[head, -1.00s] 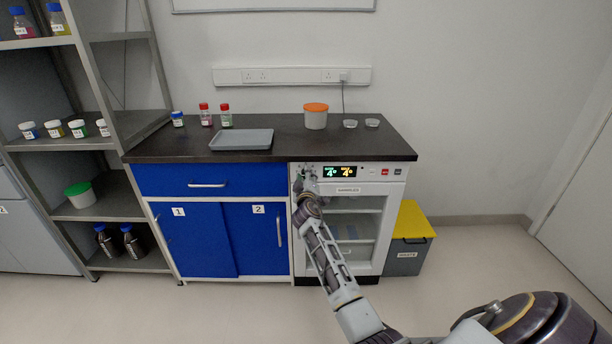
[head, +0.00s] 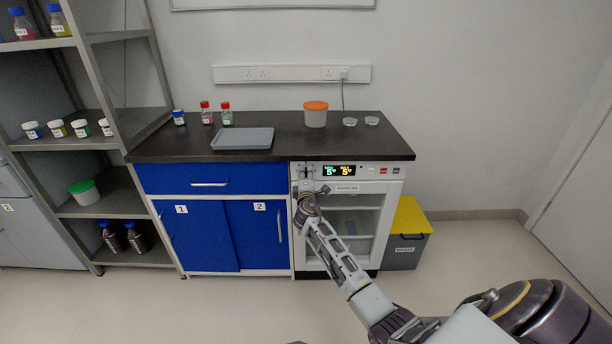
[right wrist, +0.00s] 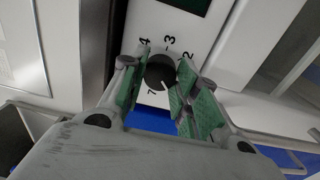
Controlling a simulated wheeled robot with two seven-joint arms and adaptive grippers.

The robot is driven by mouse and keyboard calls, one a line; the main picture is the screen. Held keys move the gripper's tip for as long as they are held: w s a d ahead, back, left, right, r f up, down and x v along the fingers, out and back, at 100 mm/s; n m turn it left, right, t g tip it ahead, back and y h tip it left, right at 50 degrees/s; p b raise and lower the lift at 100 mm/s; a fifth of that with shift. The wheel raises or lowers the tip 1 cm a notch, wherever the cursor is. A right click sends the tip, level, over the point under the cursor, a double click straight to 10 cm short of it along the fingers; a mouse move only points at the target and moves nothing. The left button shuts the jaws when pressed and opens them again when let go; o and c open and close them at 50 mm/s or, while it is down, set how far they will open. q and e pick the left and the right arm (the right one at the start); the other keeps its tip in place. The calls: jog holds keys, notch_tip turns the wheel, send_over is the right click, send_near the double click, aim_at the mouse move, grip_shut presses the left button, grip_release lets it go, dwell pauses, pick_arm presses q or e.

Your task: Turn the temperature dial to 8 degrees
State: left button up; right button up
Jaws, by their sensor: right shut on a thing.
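The temperature dial (right wrist: 160,72) is a round black knob with a white mark on a white panel, with printed numbers around it. In the right wrist view my right gripper (right wrist: 157,75) has its green-padded fingers on both sides of the dial, shut on it. In the head view the gripper (head: 306,184) is at the upper left front of the white sample fridge (head: 396,190) and hides the dial. The display (head: 338,170) beside it reads 5 in green and 5 in yellow. My left gripper is not in view.
The dark worktop (head: 290,135) above holds a grey tray (head: 243,139), small bottles and an orange-lidded tub (head: 316,115). Blue cupboards (head: 205,235) stand left of the fridge. A yellow-lidded waste bin (head: 408,220) stands at its right. The floor in front is clear.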

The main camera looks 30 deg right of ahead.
dwell(0.4)
jog(key=o, duration=1)
jog(key=shift+o, duration=0.2)
jog(key=v, duration=1.2)
jog(key=shift+d, duration=0.1)
dwell(0.4)
